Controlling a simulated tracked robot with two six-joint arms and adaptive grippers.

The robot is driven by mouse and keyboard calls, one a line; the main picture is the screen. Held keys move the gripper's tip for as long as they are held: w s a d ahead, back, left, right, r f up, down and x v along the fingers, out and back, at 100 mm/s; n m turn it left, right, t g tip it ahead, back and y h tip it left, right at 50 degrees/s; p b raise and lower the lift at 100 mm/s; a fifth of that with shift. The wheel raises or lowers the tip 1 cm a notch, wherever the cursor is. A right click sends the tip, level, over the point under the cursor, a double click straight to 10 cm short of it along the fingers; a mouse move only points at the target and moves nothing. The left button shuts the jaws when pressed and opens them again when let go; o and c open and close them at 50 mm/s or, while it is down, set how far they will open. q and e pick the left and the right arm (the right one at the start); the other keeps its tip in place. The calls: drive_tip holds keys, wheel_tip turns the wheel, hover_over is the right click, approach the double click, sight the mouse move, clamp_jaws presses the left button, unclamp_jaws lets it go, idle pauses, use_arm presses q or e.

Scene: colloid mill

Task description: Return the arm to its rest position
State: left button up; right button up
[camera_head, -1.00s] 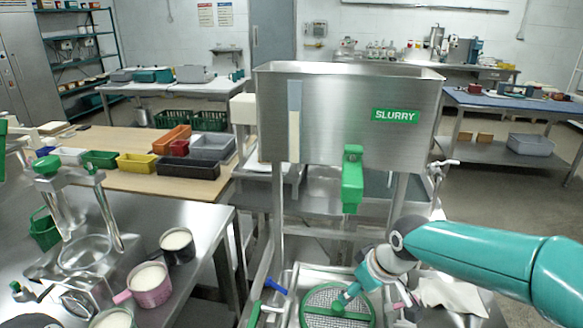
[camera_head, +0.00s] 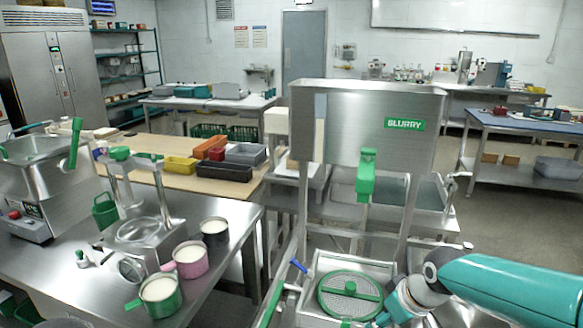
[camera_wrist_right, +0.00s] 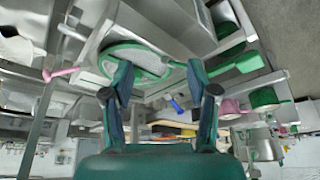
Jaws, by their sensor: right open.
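My right arm, teal with a grey wrist, reaches in from the right in the head view. Its gripper (camera_head: 384,318) is low, beside the right edge of a round green-rimmed sieve (camera_head: 350,296) with a green bar across it. In the right wrist view, the gripper (camera_wrist_right: 160,80) has its two dark fingers spread with nothing between them. The sieve also shows beyond the fingers in that view (camera_wrist_right: 135,58). My left gripper is not in view.
A steel slurry hopper (camera_head: 362,130) with a green valve (camera_head: 366,176) stands above the sieve's steel tray (camera_head: 318,262). A blue-handled part (camera_head: 298,265) is at the tray's left. Cups (camera_head: 190,258) and a mill (camera_head: 45,175) stand on the left bench.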

drive_tip(key=s+a+f+g, duration=0.15)
drive_tip(key=s+f, duration=0.25)
drive_tip(key=f, duration=0.5)
drive_tip(key=s+f+g, duration=0.3)
drive_tip(key=s+f, duration=0.1)
drive_tip(key=f, duration=0.5)
drive_tip(key=s+a+f+m+y, duration=0.1)
drive_tip(key=s+a+f+m, duration=0.1)
drive_tip(key=s+f+m, duration=0.2)
drive_tip(key=s+a+f+m+t+y, duration=0.1)
drive_tip(key=s+a+f+m, duration=0.2)
drive_tip(key=s+f, duration=0.5)
drive_tip(key=shift+s+a+f+m+p, duration=0.15)
drive_tip(key=shift+s+f+m+p, duration=0.2)
drive_tip(key=shift+s, duration=0.7)
drive_tip(key=shift+c, duration=0.2)
